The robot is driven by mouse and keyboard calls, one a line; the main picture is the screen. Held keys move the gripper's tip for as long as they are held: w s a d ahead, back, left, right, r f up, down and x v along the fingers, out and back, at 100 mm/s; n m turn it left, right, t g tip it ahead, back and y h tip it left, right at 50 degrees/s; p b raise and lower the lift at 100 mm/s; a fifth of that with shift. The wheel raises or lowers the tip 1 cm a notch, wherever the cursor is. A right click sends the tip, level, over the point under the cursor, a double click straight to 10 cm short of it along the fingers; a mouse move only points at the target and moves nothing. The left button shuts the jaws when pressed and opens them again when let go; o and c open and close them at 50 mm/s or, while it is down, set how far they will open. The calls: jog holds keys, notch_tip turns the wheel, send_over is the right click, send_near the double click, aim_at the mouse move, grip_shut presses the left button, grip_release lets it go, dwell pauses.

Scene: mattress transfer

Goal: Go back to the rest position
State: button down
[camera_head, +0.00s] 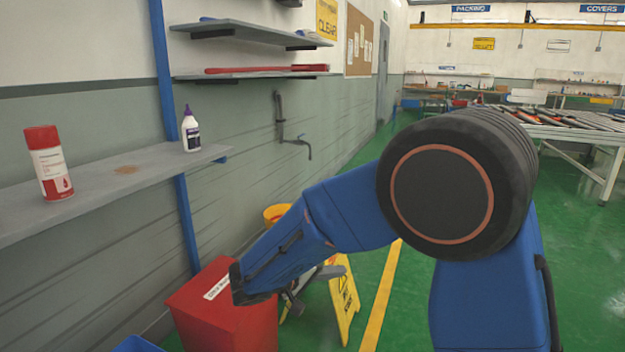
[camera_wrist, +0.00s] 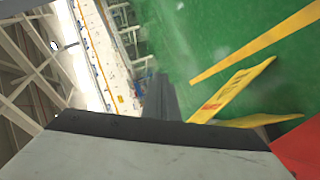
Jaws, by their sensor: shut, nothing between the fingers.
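My blue arm reaches left and down across the head view, bent at its elbow. My gripper (camera_head: 291,303) is partly hidden behind the arm's end, beside the red bin (camera_head: 222,312). It is shut and I see nothing held in it. The wrist view is tilted, with a large grey and black part of my own arm across its bottom.
A yellow floor sign (camera_head: 345,300) stands close to my gripper; it also shows in the wrist view (camera_wrist: 232,90). A shelf (camera_head: 110,182) holds a red can (camera_head: 49,163) and a white bottle (camera_head: 190,132). A roller table (camera_head: 580,130) stands back right. Green floor is open.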

jog(key=s+d+r+m+g+y, duration=0.1)
jog(key=s+d+r+g+y, duration=0.15)
jog(key=s+d, duration=0.55)
jog(key=s+d+r+m+g+y, duration=0.1)
jog(key=s+d+g, duration=0.3)
jog(key=d, duration=0.7)
jog(key=s+d+t+y, duration=0.3)
jog(key=s+y, duration=0.5)
jog(key=s, duration=1)
jog(key=shift+s+d+r, duration=0.2)
jog(key=shift+s+d, duration=0.1)
jog(key=shift+d, duration=0.15)
